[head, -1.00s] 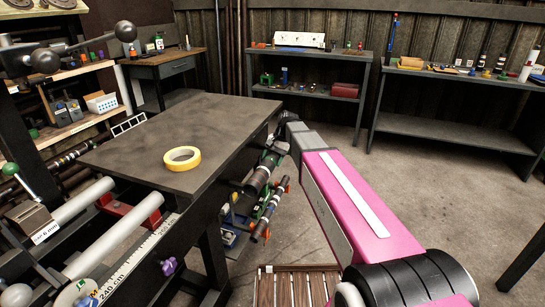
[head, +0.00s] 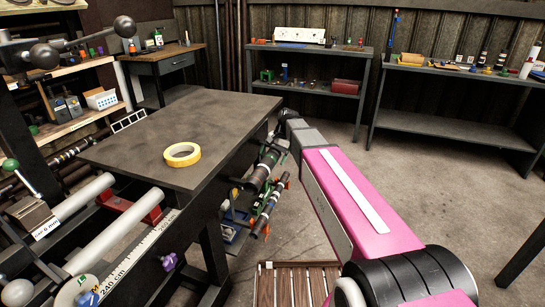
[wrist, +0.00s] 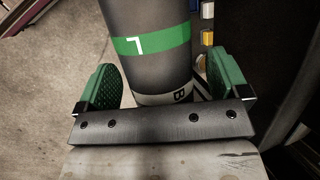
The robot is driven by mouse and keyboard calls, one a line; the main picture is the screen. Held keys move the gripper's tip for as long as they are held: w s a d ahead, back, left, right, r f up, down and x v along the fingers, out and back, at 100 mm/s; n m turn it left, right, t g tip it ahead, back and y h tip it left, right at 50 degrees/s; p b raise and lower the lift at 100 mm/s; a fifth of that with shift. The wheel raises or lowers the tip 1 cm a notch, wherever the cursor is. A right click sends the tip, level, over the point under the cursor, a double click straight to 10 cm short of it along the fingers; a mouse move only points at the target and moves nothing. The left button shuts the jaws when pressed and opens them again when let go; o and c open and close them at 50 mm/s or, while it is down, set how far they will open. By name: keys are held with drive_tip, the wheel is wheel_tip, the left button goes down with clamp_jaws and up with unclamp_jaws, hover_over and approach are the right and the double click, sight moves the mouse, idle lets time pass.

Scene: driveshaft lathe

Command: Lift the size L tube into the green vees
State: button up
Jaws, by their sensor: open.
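In the wrist view, a thick dark grey tube (wrist: 146,70) carries a green band marked L and a white band marked B near its lower end. My gripper (wrist: 163,82) is open, with one green finger pad on each side of the tube. A gap shows at the left pad; contact at the right is unclear. In the head view, a thick dark tube (head: 261,174) lies tilted beside the bench's right side, among green parts. A thinner dark tube (head: 269,208) with orange ends is beside it. My gripper is hard to make out there. I cannot tell which green parts are the vees.
A dark bench (head: 215,125) with a yellow tape roll (head: 182,154) stands just left of my arm. A slatted wooden pallet (head: 293,284) lies on the floor in front. Shelves (head: 310,90) line the back wall. The floor (head: 430,190) to the right is clear.

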drive_tip(key=v, duration=1)
drive_tip(key=shift+r, duration=0.35)
drive_tip(key=shift+d, duration=0.15)
